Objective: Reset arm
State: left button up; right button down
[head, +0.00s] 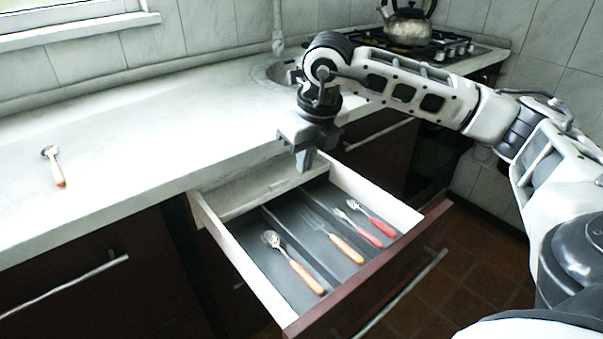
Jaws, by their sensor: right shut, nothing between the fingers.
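My right arm comes in from the right, and its gripper (305,160) points down over the back part of the open drawer (232,262). The gripper is shut with nothing in it, above the drawer's back edge near the counter front. My left gripper does not show.
In the drawer lie a spoon with an orange handle (307,279), a fork with an orange handle (347,250) and two red-handled utensils (372,217). Another orange-handled utensil (57,172) lies on the counter (130,150) at left. A kettle (408,27) stands on the stove (455,48) at the back.

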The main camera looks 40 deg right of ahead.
jog(key=shift+s+r, duration=0.15)
jog(key=shift+r, duration=0.5)
